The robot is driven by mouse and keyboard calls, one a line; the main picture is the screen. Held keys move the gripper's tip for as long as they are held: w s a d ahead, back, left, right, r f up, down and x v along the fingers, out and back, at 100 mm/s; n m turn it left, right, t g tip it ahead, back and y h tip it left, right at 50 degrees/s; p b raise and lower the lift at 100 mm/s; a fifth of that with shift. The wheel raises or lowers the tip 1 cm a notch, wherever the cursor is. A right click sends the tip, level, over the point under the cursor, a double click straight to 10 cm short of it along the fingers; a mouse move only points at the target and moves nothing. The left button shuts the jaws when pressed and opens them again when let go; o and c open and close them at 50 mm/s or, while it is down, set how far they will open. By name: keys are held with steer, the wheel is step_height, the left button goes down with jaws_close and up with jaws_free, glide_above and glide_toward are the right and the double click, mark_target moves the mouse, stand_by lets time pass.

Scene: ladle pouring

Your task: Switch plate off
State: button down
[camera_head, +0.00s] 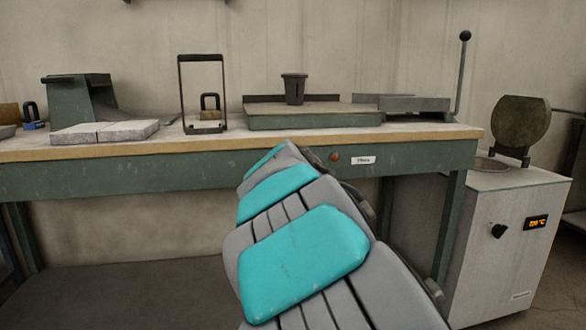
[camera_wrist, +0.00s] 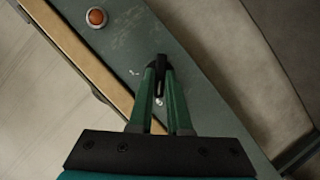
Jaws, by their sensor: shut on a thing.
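A flat green-sided plate unit (camera_head: 315,121) sits on the bench top, with a dark cup on it. Below it, the bench's green front apron carries a round orange-red lamp or button (camera_head: 334,157) and a small white label (camera_head: 363,160). In the wrist view the lamp (camera_wrist: 96,17) is at the upper left, apart from my gripper. My gripper (camera_wrist: 161,78) has its green fingers shut at the apron, on a small black part (camera_wrist: 161,62) that looks like a switch lever. Its exact position is partly hidden by the fingers. My arm hides the gripper in the head view.
The wooden bench edge (camera_head: 220,143) runs just above the apron. A black cup (camera_head: 294,88), a tall black frame (camera_head: 203,92) and pale slabs (camera_head: 105,131) stand on the bench. A white furnace cabinet (camera_head: 515,235) with a lit display and open lid is at the right.

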stand_by(0.4)
steer(key=c, duration=0.9)
jaws_free()
steer(key=shift+o, duration=0.2)
steer(key=shift+s, duration=0.1)
steer(key=v, duration=0.7)
steer(key=shift+s, duration=0.35)
steer(key=shift+a+r, duration=0.1)
